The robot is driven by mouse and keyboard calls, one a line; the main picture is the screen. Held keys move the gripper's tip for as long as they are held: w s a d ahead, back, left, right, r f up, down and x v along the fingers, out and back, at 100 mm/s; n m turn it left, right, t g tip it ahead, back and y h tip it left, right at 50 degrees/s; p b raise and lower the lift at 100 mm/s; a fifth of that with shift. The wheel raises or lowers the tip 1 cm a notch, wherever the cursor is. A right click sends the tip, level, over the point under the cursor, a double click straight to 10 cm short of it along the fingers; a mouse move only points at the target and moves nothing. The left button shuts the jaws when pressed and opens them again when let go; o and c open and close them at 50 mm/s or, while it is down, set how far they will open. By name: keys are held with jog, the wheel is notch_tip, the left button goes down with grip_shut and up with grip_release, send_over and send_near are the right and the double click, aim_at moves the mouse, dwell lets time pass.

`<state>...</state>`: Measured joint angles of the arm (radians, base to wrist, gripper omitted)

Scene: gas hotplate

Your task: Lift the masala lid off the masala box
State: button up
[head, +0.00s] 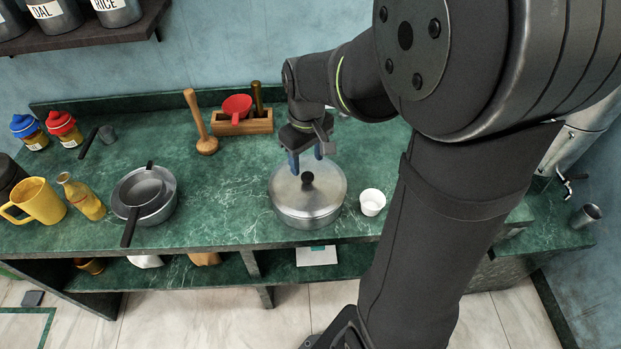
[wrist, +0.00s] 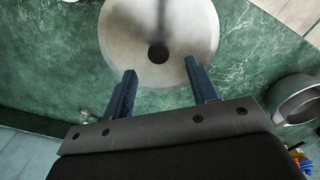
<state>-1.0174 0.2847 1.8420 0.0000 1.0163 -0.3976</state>
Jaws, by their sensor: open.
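The masala box (head: 308,213) is a round metal container on the green counter, in the middle of the head view. The masala lid (head: 330,176) lies on top of it, round and grey with a black knob (head: 307,178) in the centre. In the wrist view the lid (wrist: 185,22) fills the top middle, its dark knob (wrist: 158,53) just beyond the fingertips. My gripper (head: 305,163) is above the back part of the lid, open and empty. Its two blue fingers (wrist: 161,76) are spread apart, with the knob ahead of the gap between them.
A small white cup (head: 372,202) stands close to the right of the box. Behind are a wooden rack (head: 242,122) with a red funnel-like item and a wooden masher (head: 201,122). Metal pans (head: 144,193) stand left. Counter between pans and box is clear.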

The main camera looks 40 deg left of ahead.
aim_at(308, 176)
notch_tip(308, 176, down, 6)
jog(key=shift+w+a+r, duration=0.1)
jog(key=shift+w+r, duration=0.05)
jog(key=shift+r, duration=0.05)
jog(key=shift+c, duration=0.2)
jog(key=c, duration=1.1)
